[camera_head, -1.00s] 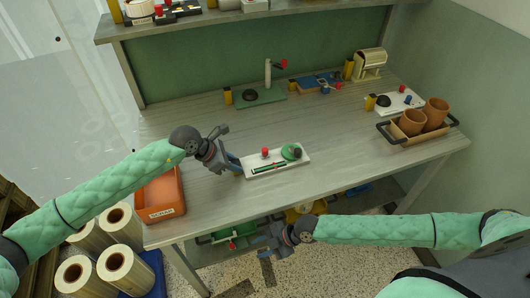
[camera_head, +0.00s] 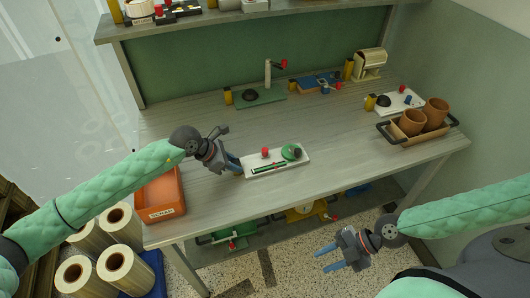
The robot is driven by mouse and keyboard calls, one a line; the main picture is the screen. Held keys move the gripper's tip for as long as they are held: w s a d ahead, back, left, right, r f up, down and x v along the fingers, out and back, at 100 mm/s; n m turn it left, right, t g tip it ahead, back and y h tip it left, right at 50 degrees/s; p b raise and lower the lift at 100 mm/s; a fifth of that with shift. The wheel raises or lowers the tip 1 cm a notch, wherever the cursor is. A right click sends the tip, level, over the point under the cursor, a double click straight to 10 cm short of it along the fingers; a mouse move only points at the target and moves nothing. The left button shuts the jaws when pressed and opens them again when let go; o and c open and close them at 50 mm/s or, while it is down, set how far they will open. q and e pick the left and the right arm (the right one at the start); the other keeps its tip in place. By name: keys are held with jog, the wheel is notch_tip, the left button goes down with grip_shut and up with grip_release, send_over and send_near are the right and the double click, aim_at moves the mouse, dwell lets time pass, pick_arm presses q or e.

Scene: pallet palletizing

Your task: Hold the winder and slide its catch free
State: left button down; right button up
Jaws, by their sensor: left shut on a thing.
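The winder (camera_head: 262,172) appears to be the white board near the bench's front edge. It carries a green disc (camera_head: 290,151) with a dark knob, a red knob (camera_head: 265,153) and a long green strip. Which part is the catch, I cannot tell. My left gripper (camera_head: 238,169) is shut on the board's left end; its fingers partly hide that end. My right gripper (camera_head: 329,258) is open and empty, off the bench's front edge, above the floor, with its two blue fingers pointing left.
An orange bin (camera_head: 160,213) stands at the bench's left front. A tray with two clay pots (camera_head: 412,124) is at the right. A green-based post device (camera_head: 262,97), a blue device (camera_head: 318,83) and a white board (camera_head: 400,103) stand further back. The bench right of the winder is clear.

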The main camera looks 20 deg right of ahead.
jog(key=w+a+r+n, duration=0.2)
jog(key=w+a+r, duration=0.3)
jog(key=w, duration=0.4)
jog(key=w+a+r+n+h, duration=0.1)
jog(key=w+a+r+n, duration=0.2)
jog(key=w+r, duration=0.4)
jog(key=w+a+r+n, duration=0.2)
jog(key=w+a+r, duration=0.25)
jog(key=w, duration=0.55)
jog(key=m+g+h, duration=0.1)
jog(key=m+h, duration=0.7)
send_over(265, 149)
jog(key=shift+s+a+f, duration=0.4)
jog(key=shift+a, duration=0.05)
jog(key=shift+w+d+m+h, duration=0.3)
jog(key=shift+d+m+h, duration=0.05)
jog(key=shift+m+h, duration=0.25)
jog(key=shift+d+f, duration=0.1)
jog(key=shift+f, duration=3.35)
jog(key=c, duration=0.7)
